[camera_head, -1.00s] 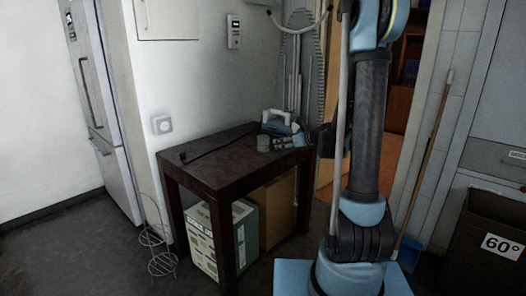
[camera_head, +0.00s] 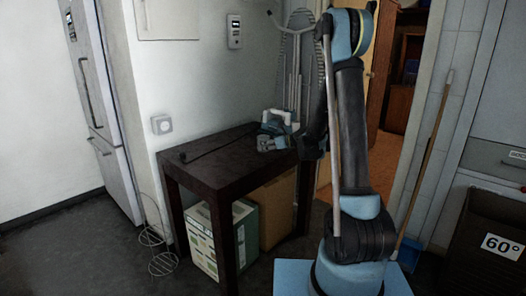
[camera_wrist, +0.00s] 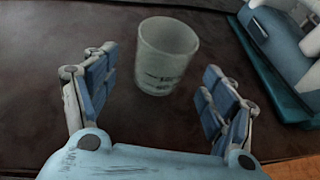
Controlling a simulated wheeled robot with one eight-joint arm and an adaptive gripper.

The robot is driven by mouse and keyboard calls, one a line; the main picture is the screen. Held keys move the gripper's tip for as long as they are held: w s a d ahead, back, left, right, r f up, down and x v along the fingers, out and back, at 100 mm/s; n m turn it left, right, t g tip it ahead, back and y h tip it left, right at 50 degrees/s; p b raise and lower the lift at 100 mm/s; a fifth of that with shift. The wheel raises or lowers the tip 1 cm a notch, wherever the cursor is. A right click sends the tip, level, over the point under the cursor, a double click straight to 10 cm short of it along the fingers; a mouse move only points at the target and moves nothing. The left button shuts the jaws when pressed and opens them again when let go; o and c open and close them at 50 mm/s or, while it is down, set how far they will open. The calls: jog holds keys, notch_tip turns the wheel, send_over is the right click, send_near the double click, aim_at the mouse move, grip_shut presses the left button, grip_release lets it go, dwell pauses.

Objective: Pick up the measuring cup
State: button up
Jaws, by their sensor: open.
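The measuring cup (camera_wrist: 165,58) is a small grey, cloudy cup with dark markings on its side. It stands upright on the dark table (camera_wrist: 45,40) in the wrist view. My gripper (camera_wrist: 158,74) is open, with one finger on each side of the picture and the cup ahead, in line with the gap. Dark gaps show between the cup and both fingers, so they look apart from it. In the head view my gripper (camera_head: 267,144) is over the table's right part, and the cup is not clearly visible there, likely hidden by it.
A blue and white iron (camera_head: 281,120) stands at the table's back right; it also shows at the upper right of the wrist view (camera_wrist: 285,45). A dark cord (camera_head: 215,144) lies across the table (camera_head: 205,168). The table's front left is clear. Boxes stand underneath.

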jog(key=shift+x, duration=2.65)
jog(key=shift+d, duration=0.15)
jog(key=c, duration=1.2)
